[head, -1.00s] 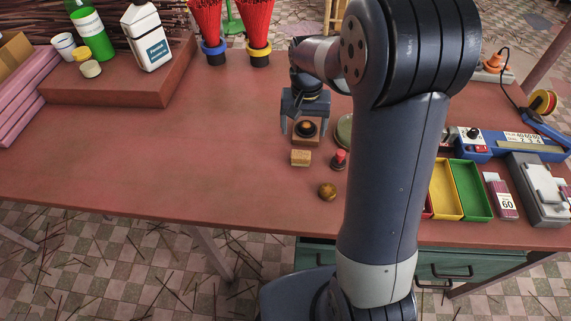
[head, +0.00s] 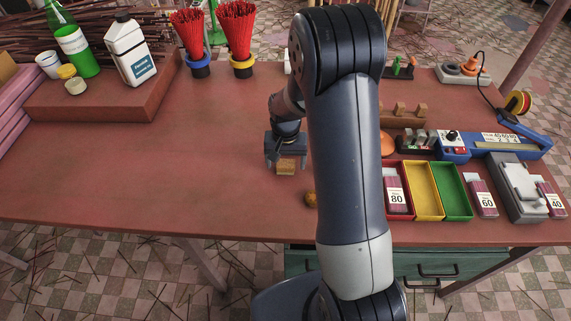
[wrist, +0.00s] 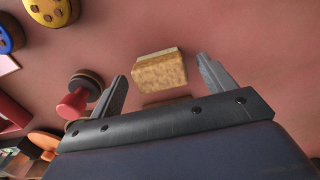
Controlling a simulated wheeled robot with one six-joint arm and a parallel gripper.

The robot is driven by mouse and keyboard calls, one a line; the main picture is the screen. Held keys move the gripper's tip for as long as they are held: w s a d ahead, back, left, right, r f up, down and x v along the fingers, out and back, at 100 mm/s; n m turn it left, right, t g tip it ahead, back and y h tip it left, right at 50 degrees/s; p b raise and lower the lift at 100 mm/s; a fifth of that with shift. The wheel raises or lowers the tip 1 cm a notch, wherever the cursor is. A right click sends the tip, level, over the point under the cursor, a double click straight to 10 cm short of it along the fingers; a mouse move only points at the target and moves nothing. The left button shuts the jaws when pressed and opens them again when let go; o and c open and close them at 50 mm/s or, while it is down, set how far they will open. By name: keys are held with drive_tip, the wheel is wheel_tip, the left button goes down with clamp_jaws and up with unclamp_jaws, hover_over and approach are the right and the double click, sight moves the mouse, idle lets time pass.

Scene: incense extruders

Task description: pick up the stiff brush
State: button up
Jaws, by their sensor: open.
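A small tan block with a paler strip along one side, which looks like the stiff brush (head: 286,168), lies on the red-brown table. It also shows in the wrist view (wrist: 160,72), between and just beyond the fingertips. My gripper (head: 285,161) is open and close above and behind the brush in the head view. In the wrist view my gripper (wrist: 162,80) has one finger on either side of the brush, with visible gaps and nothing held.
A red-knobbed piece (wrist: 73,104) stands left of the left finger in the wrist view. A brown ball (head: 310,199) lies near the table's front, partly behind my arm. Coloured trays (head: 424,208) are to the right. The table's left middle is clear.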

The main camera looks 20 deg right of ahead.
sight(285, 163)
drive_tip(key=shift+f, duration=0.45)
drive_tip(key=c, duration=1.1)
drive_tip(key=shift+r, duration=0.1)
wheel_tip(285, 163, up, 10)
drive_tip(key=shift+f+b, duration=0.1)
drive_tip(key=shift+b, duration=0.55)
